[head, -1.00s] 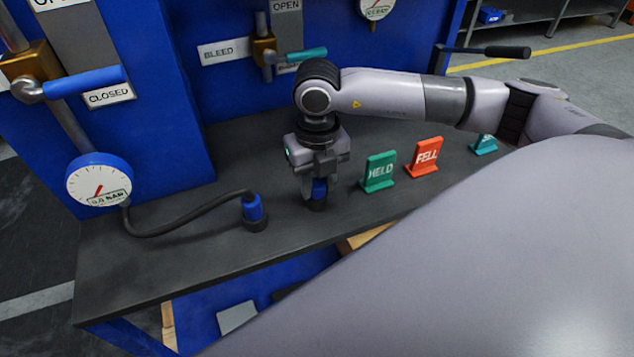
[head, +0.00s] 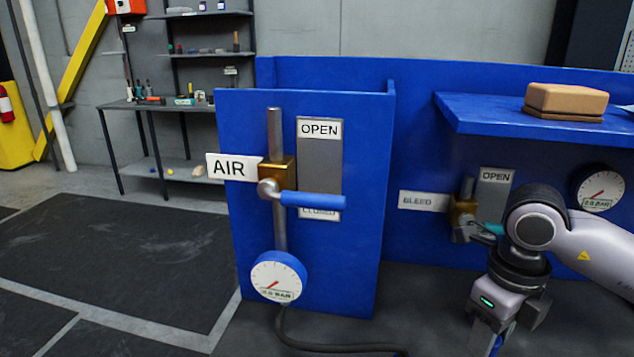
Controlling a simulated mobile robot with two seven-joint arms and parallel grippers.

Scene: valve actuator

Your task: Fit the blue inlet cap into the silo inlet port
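My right gripper (head: 502,338) points down at the bottom right, partly cut off by the lower edge of the head view. A sliver of a blue piece (head: 497,345) shows between its fingers; most of it is out of frame, and I cannot tell whether the fingers are closed on it. I cannot make out whether it is the inlet cap. I cannot identify the silo inlet port in this view. My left gripper is not in view.
A blue panel (head: 231,250) carries the AIR valve with a blue lever (head: 312,200) and a gauge (head: 278,277). A black hose (head: 330,346) runs from the gauge. A tan block (head: 565,99) lies on a blue shelf (head: 480,112) above my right arm.

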